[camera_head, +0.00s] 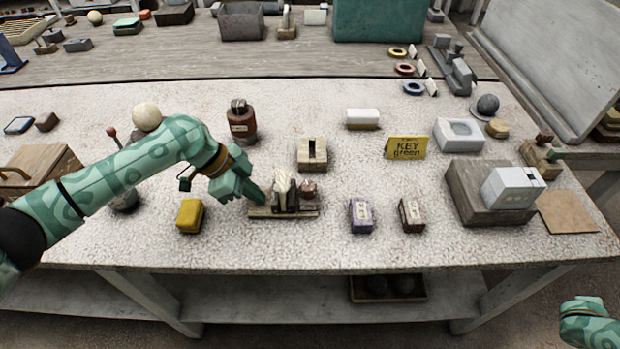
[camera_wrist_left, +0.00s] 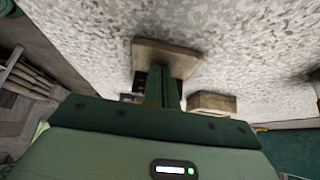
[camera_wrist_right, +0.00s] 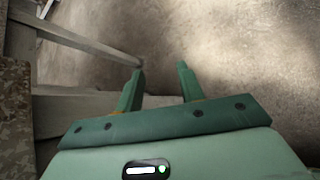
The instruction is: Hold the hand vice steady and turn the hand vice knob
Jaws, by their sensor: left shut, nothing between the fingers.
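The hand vice (camera_head: 288,196) stands upright on a flat wooden base on the pale speckled tabletop, with light jaw blocks in its middle. A small reddish-brown knob (camera_head: 308,189) appears at its right side. My left gripper (camera_head: 257,197) is shut and empty, its fingertips by the vice's left end; I cannot tell if they touch it. In the left wrist view the shut fingers (camera_wrist_left: 163,85) hide much of the vice, and its base (camera_wrist_left: 170,52) shows beyond them. My right gripper (camera_wrist_right: 160,75) is open and empty, away from the table; its arm shows at the lower right of the head view.
A yellow block (camera_head: 190,215) lies left of the vice, and a slotted wooden block (camera_head: 312,154) stands behind it. Purple (camera_head: 361,215) and brown (camera_head: 411,214) boxes lie to the right. A yellow key sign (camera_head: 406,148) stands farther back. The tabletop before the vice is clear.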

